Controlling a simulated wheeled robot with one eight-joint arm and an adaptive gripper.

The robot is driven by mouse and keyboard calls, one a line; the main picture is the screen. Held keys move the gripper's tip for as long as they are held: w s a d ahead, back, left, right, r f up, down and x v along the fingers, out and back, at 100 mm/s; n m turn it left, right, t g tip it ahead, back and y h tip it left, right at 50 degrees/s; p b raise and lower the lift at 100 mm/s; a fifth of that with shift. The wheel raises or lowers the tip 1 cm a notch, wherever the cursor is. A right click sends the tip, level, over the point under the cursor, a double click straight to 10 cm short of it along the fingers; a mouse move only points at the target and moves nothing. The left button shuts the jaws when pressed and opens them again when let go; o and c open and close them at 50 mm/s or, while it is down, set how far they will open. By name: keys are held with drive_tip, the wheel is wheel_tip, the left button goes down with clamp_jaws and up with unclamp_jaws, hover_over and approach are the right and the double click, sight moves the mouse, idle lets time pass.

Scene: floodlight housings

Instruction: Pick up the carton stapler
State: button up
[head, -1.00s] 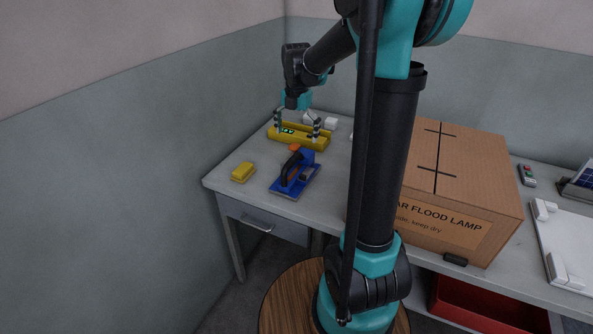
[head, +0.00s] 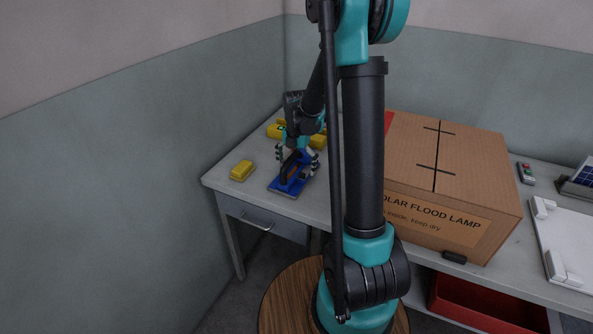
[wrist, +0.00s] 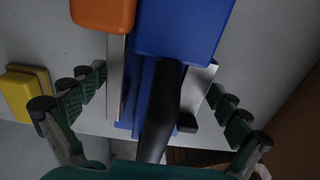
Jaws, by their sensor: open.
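The carton stapler (head: 291,184) is a blue tool with a black handle and a flat blue base, standing on the left part of the table. In the wrist view the blue stapler body (wrist: 180,30) fills the middle, with an orange part (wrist: 103,12) at upper left and the black handle (wrist: 163,110) running toward me. My gripper (head: 297,160) is at the stapler, with one finger on each side of it. In the wrist view my gripper (wrist: 150,115) is open, and gaps show between both fingers and the stapler. The arm partly hides the stapler's far end in the head view.
A yellow block (head: 242,170) lies left of the stapler, also at the left of the wrist view (wrist: 25,93). A yellow level-like tool (head: 277,131) lies behind my gripper. A large cardboard carton (head: 465,165) stands to the right. The table's front edge is close to the stapler.

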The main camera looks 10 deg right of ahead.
drive_tip(key=shift+f, duration=0.65)
drive_tip(key=shift+c, duration=0.6)
drive_tip(key=c, duration=1.6)
drive_tip(key=shift+r, duration=0.1)
drive_tip(key=shift+c, duration=0.2)
